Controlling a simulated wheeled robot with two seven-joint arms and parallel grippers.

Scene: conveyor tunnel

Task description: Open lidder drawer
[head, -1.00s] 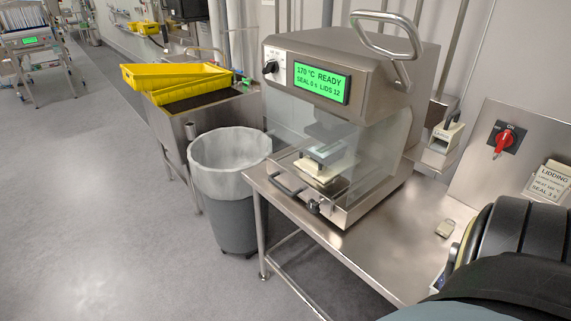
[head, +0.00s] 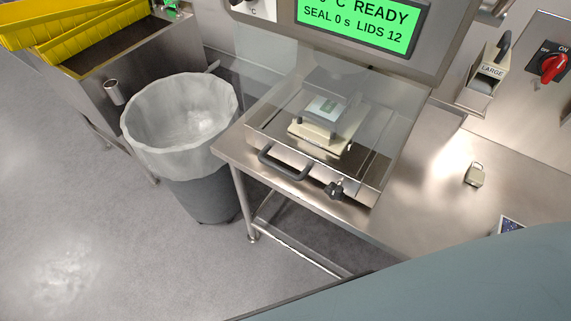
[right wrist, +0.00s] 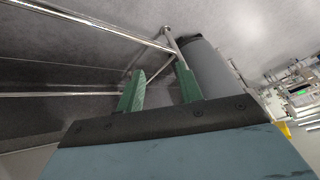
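The lidder (head: 430,25) stands on a steel table with a lit green screen and a clear guard. Its drawer (head: 310,167) sits low at the front, with a dark bar handle (head: 283,163) at the left of its front and a black knob (head: 335,190) at the right. The drawer appears pushed in. A pale block (head: 320,135) shows inside through the guard. My right gripper (right wrist: 160,75) is open and empty in the right wrist view, its green fingers apart near the table's legs, with no handle between them. My left gripper is out of view.
A lined grey bin (head: 185,125) stands left of the steel table (head: 440,185). A small grey block (head: 474,174) lies on the table. My arm covers the lower right. Floor in front is clear.

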